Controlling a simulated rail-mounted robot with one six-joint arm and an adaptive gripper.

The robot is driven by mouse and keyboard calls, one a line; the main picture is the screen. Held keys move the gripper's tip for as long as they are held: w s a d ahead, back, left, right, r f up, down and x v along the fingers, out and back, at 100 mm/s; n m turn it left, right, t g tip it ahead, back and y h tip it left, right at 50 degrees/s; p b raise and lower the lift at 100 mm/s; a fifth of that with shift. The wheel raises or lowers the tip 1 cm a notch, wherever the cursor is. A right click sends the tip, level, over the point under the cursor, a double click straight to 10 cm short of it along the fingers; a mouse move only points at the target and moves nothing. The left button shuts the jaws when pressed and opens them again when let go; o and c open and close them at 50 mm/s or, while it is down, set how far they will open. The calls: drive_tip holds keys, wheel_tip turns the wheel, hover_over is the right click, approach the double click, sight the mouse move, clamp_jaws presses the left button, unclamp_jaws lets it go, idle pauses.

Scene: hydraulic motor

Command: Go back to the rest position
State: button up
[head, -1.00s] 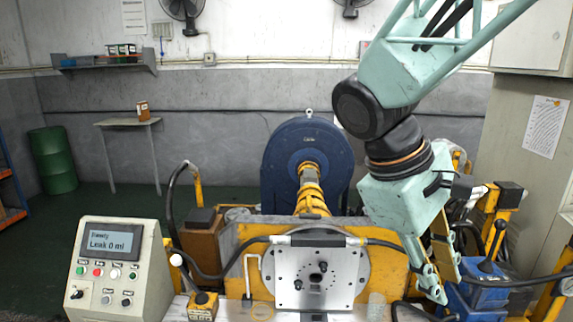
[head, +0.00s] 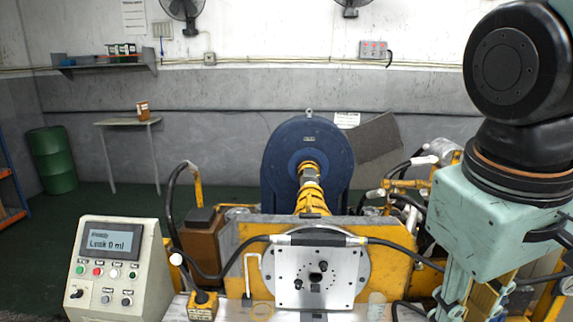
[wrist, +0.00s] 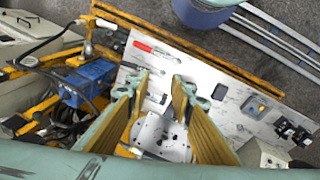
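My gripper (wrist: 163,80) shows in the wrist view with its two fingers spread apart. Nothing is held between them. In the head view, my arm is large at the right edge, and my gripper hangs at the bottom right, partly cut off by the frame. It is to the right of the grey metal plate (head: 336,284) with holes, which stands upright before the blue motor housing (head: 290,165). In the wrist view, a silvery plate (wrist: 172,150) with holes shows beyond and below the fingers.
A control box (head: 95,283) reading "Leak 0 ml" stands at the left. Hoses and yellow frame parts (head: 385,262) crowd the bench. In the wrist view, a white worktop (wrist: 215,85) holds tools, with a blue box (wrist: 90,80) at the left.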

drive_tip(key=shift+s+a+r+m+t+y, duration=0.15)
drive_tip(key=shift+s+a+m+t+y, duration=0.2)
drive_tip(key=shift+s, duration=0.4)
drive_tip(key=shift+s+a+r+m+t+y, duration=0.2)
drive_tip(key=shift+s+a+m+t, duration=0.2)
drive_tip(key=shift+s+a+m, duration=0.25)
drive_tip(key=shift+s+a+r+m+t+y, duration=0.15)
drive_tip(key=shift+s+a+m+t+y, duration=0.15)
drive_tip(key=shift+s, duration=0.5)
drive_tip(key=shift+a, duration=0.1)
